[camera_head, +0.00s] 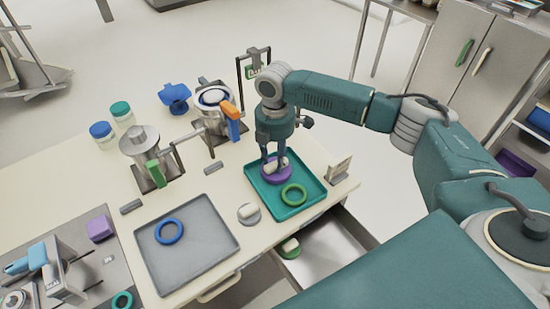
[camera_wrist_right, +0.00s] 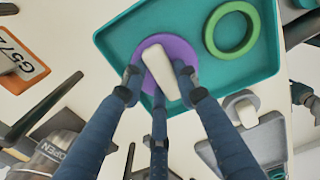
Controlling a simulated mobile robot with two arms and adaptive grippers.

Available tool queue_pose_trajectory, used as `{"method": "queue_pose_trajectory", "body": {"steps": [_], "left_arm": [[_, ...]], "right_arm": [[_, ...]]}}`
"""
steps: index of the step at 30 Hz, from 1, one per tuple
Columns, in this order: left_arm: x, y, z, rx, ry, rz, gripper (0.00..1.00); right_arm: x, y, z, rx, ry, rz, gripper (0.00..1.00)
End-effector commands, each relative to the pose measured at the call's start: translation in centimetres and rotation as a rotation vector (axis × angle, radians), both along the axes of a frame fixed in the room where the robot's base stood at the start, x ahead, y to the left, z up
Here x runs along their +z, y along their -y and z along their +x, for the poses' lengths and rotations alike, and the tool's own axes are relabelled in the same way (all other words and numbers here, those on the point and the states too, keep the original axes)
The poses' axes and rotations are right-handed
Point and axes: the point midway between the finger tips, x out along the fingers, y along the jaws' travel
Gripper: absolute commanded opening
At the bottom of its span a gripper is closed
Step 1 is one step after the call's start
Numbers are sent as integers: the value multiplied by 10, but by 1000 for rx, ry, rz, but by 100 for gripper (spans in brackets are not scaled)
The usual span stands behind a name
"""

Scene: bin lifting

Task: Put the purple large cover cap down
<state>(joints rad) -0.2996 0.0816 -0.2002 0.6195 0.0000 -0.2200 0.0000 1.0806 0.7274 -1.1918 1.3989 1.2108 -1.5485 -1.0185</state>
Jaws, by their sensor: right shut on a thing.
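The purple large cover cap (camera_head: 268,177) is a purple disc with a white handle. My right gripper (camera_head: 275,160) points down and is shut on its handle. The cap is at the back left part of the teal tray (camera_head: 308,209); I cannot tell whether it touches the tray floor. In the right wrist view the purple cap (camera_wrist_right: 181,48) is between the blue fingers of my right gripper (camera_wrist_right: 158,82), over the teal tray (camera_wrist_right: 125,42). My left gripper is not in view.
A green ring (camera_head: 284,196) lies in the teal tray beside the cap. A grey cap with a white handle (camera_head: 249,216) lies left of the tray. A grey tray (camera_head: 205,250) holds a blue ring (camera_head: 158,235). An open drawer (camera_head: 325,255) holds a green cap (camera_head: 287,253). A sign (camera_head: 340,170) stands at right.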

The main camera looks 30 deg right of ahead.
Motion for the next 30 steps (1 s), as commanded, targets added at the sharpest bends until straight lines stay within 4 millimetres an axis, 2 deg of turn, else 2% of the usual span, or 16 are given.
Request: {"method": "queue_pose_trajectory", "body": {"steps": [3,4,6,7,15,19,23,30], "left_arm": [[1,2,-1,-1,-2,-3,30],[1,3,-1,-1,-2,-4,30],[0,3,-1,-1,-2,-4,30],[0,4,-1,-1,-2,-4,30],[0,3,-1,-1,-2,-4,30],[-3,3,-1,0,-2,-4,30],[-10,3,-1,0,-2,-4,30],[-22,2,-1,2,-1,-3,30]], "right_arm": [[-2,0,0,0,0,0,2],[-2,0,0,0,0,0,32],[-2,0,0,0,0,0,46],[-2,0,0,0,0,0,49],[-1,0,0,0,1,0,49],[6,-1,1,0,3,1,49],[27,0,2,1,6,1,49],[80,-1,2,0,5,1,49]]}}
